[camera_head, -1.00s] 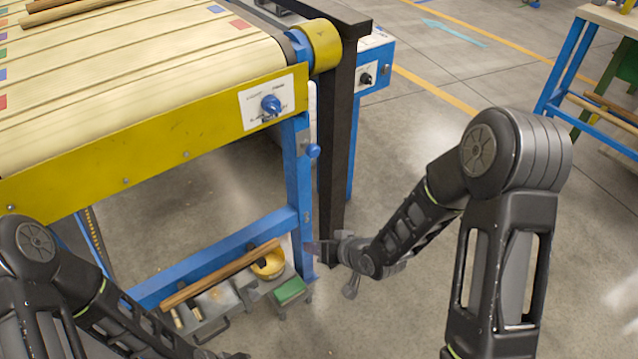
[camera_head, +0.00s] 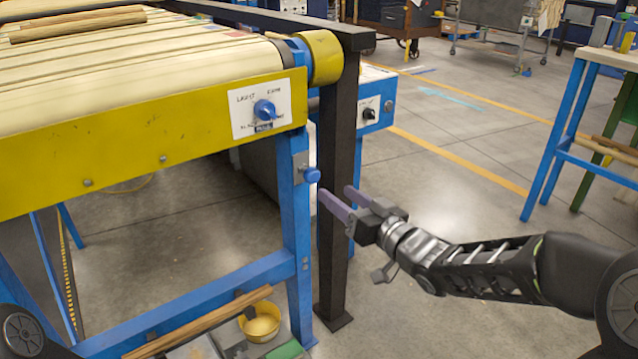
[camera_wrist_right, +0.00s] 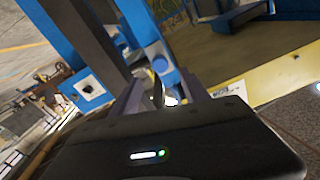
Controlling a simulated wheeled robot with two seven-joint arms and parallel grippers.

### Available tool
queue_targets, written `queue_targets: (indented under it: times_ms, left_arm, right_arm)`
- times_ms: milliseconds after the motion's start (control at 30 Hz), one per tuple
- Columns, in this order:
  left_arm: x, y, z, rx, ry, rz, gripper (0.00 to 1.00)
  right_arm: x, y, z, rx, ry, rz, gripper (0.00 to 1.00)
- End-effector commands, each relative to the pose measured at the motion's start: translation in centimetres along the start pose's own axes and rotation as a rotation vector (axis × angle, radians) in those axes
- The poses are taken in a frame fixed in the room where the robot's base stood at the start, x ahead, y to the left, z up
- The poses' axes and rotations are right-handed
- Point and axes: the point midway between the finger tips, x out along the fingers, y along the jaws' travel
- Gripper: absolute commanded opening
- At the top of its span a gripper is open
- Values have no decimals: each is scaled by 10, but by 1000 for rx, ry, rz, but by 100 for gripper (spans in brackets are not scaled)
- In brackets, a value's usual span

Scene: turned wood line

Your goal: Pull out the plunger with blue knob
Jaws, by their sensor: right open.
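The plunger's blue knob (camera_head: 311,175) sticks out from a small plate on the blue leg (camera_head: 297,230) of the conveyor, below the yellow side rail. In the right wrist view the round blue knob (camera_wrist_right: 160,64) shows ahead, between the two fingers. My right gripper (camera_head: 340,198) is open and empty, just right of the knob and slightly lower in the picture, with its fingers pointing toward the leg. It also shows in the right wrist view (camera_wrist_right: 160,92). My left gripper is out of view; only part of the left arm shows at the bottom left.
A blue rotary switch (camera_head: 264,110) sits on a white plate on the yellow rail (camera_head: 130,150). A black post (camera_head: 337,260) stands close behind the knob. A yellow bowl (camera_head: 261,324) and a wooden stick (camera_head: 200,322) lie low beneath.

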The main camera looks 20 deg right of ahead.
Motion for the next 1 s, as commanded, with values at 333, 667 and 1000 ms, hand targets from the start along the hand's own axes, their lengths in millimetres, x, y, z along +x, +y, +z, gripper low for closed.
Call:
queue_targets:
  times_ms: [333, 667, 1000]
  left_arm:
    - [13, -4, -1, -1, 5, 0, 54]
    - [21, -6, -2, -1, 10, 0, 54]
    - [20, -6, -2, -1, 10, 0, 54]
  right_arm:
    - [41, 0, 3, -2, -2, -2, 53]
    - [76, 0, 1, -1, 0, -1, 53]
    - [77, 0, 0, 0, -1, 0, 47]
